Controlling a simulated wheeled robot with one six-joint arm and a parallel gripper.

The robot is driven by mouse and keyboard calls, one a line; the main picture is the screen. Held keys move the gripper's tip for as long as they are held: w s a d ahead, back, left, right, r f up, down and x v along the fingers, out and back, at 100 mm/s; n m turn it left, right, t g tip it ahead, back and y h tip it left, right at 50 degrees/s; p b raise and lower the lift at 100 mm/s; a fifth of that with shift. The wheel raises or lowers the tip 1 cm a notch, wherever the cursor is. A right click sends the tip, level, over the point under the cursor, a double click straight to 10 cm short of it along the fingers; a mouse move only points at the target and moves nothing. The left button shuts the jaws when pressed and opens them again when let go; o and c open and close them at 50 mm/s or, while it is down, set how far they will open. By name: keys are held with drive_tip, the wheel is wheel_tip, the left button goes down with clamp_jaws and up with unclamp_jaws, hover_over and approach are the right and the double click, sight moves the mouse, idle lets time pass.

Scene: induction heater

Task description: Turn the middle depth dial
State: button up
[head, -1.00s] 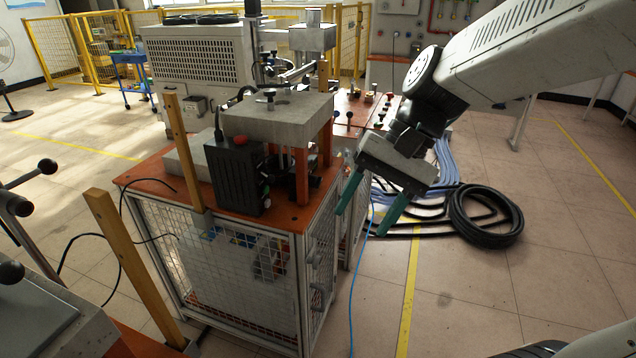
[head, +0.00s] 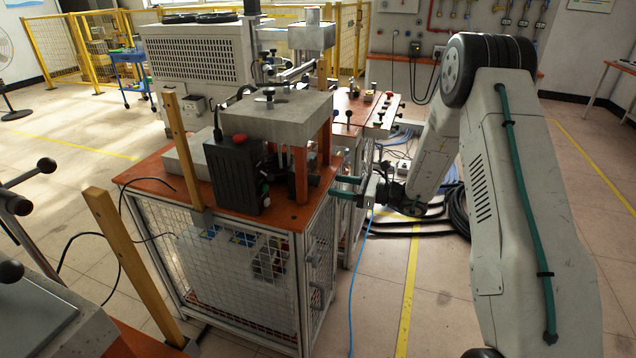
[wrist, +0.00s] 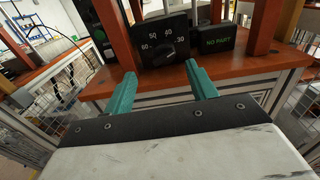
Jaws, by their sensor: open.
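A black dial box (wrist: 165,40) with a round knob (wrist: 168,57) and white numbers around it stands on the orange-brown machine top in the wrist view. My gripper (wrist: 160,80) is open, its two green fingers pointing toward the machine top. The knob appears between and beyond the fingertips, untouched and slightly left of centre. In the head view my gripper (head: 341,187) is at the right edge of the orange top, fingers pointing left. The dial is hidden in the head view.
A black box marked "NO PART" (wrist: 216,39) stands right of the dial. Orange posts (wrist: 264,25) rise on both sides. The machine top's edge (head: 318,205) and mesh frame lie below the fingers. Coiled black hose lies on the floor behind my arm.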

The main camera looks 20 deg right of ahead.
sight(318, 180)
drive_tip(key=x, duration=0.7)
drive_tip(key=shift+w+a+f, duration=0.1)
drive_tip(key=shift+w+f, duration=0.2)
drive_tip(key=shift+w, duration=0.15)
drive_tip(key=c, duration=1)
